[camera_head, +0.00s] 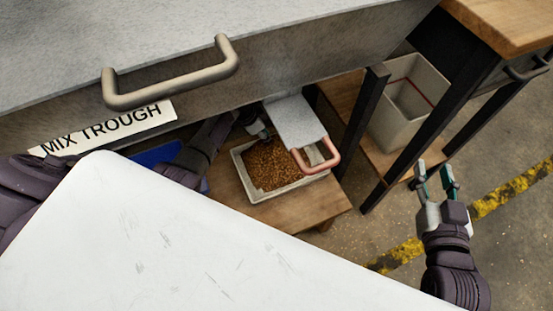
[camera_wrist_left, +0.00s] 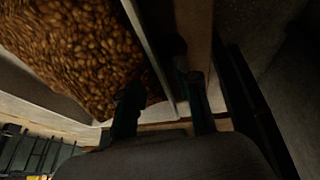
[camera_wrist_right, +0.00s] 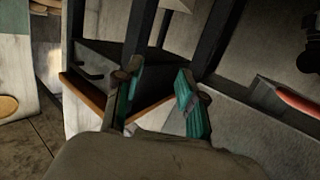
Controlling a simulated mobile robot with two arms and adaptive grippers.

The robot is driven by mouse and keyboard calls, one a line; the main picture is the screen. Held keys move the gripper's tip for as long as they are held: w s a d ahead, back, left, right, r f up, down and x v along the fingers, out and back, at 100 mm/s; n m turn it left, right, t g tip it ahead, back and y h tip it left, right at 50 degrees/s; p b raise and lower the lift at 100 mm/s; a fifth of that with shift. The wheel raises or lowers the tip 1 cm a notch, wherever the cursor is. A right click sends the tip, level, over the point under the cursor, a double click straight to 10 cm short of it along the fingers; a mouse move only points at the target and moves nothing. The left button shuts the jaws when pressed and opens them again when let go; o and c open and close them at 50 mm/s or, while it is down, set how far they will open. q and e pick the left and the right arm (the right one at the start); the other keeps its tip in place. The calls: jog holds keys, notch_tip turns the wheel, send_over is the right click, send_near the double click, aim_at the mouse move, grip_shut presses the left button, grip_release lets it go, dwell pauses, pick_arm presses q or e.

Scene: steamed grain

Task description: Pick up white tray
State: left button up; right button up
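The white tray (camera_head: 247,187), filled with brown grain (camera_head: 270,165), sits on a low wooden shelf below the trough. In the left wrist view the grain (camera_wrist_left: 75,50) and the tray wall (camera_wrist_left: 150,50) are close up. My left gripper (camera_head: 264,133) is at the tray's far edge, partly hidden in the head view. In the left wrist view its fingers (camera_wrist_left: 163,103) are apart, one on the grain side of the wall and one outside, with a gap visible. My right gripper (camera_head: 435,180) is open and empty, off to the right above the floor.
A grey plate with a copper-coloured handle (camera_head: 322,158) overlaps the tray's right side. The trough drawer with a metal handle (camera_head: 175,80) overhangs the shelf. A dark table leg (camera_head: 361,120) and a pale bin (camera_head: 405,110) stand right.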

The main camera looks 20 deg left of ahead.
pick_arm(q)
jog(key=shift+w+d+f, duration=0.1)
jog(key=shift+d+f, duration=0.1)
jog(key=shift+f, duration=0.35)
pick_arm(e)
jog(key=r, duration=0.1)
jog(key=r+t, duration=0.1)
jog(key=t, duration=0.1)
jog(key=shift+w+a+r, duration=0.25)
jog(key=shift+a+r, duration=0.05)
jog(key=shift+r, duration=0.1)
pick_arm(q)
jog(key=shift+c, duration=0.3)
grip_shut()
jog(key=shift+w+r, duration=0.1)
